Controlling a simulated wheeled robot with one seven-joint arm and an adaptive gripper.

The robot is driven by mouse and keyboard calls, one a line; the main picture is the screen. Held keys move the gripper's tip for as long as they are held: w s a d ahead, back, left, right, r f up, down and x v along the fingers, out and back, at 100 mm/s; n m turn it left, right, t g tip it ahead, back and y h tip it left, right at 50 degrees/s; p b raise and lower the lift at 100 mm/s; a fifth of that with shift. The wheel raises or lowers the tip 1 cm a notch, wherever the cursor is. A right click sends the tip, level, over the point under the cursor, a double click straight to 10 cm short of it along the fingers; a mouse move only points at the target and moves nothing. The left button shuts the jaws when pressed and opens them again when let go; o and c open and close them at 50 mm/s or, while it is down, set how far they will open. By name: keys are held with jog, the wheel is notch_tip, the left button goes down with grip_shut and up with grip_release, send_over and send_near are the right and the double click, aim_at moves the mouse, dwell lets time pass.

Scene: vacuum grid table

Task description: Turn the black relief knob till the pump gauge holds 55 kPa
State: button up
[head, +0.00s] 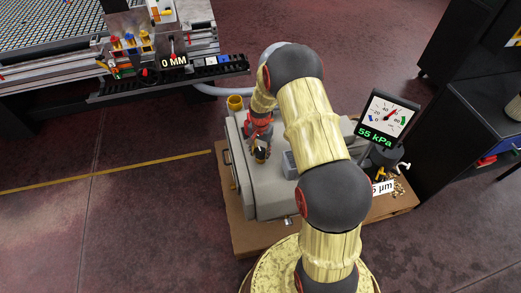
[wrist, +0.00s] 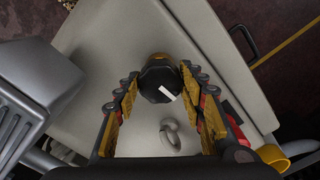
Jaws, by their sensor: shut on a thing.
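The black relief knob (wrist: 156,75) sits on top of the grey pump housing (head: 266,198), with a yellow collar showing behind it in the wrist view. A white mark on the knob points toward the lower right in the wrist view. My gripper (wrist: 160,82) has a finger on either side of the knob and is shut on it. In the head view my gripper (head: 260,145) reaches down over the knob (head: 261,155), which shows only in part. The pump gauge (head: 388,115) has a green display that reads 55 kPa.
A metal lifting eye (wrist: 170,134) stands on the housing close to the knob. A grey box-shaped part (wrist: 35,85) rises at the left in the wrist view.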

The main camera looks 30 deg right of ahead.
aim_at(261, 151)
jog(key=shift+n+p, duration=0.6)
jog(key=shift+n, duration=0.8)
jog(key=o, duration=1.1)
jog(key=shift+o, duration=0.2)
jog(key=shift+r, duration=0.15)
notch_tip(261, 151, up, 12)
